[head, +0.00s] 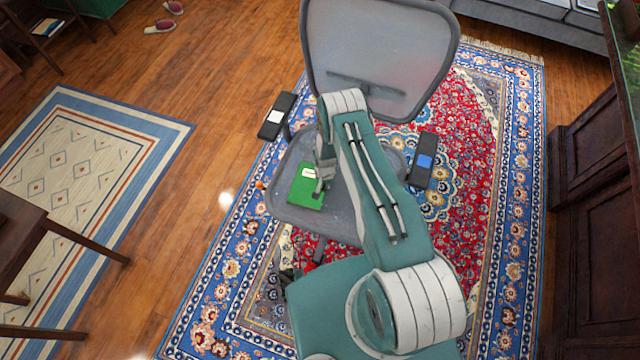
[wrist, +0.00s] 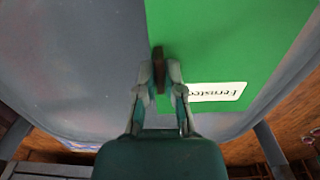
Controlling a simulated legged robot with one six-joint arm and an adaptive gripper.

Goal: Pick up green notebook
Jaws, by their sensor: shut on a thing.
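The green notebook (head: 303,192) lies at the left of the grey chair seat (head: 342,222), with a white label on its cover. In the wrist view the notebook (wrist: 230,45) fills the upper right, and part of the label's print is readable. My gripper (wrist: 160,72) is at the notebook's left edge, with its fingers shut on a narrow dark brown part there. In the head view my gripper (head: 322,184) is over the notebook's right side and partly hides it. I cannot tell whether the notebook is lifted off the seat.
The chair's backrest (head: 385,45) rises behind my arm. Its left armrest (head: 270,130) carries a white item, and its right armrest (head: 417,174) a blue item. A dark wood cabinet (head: 590,190) stands at the right. A wooden table (head: 22,235) is at the left, with open floor between.

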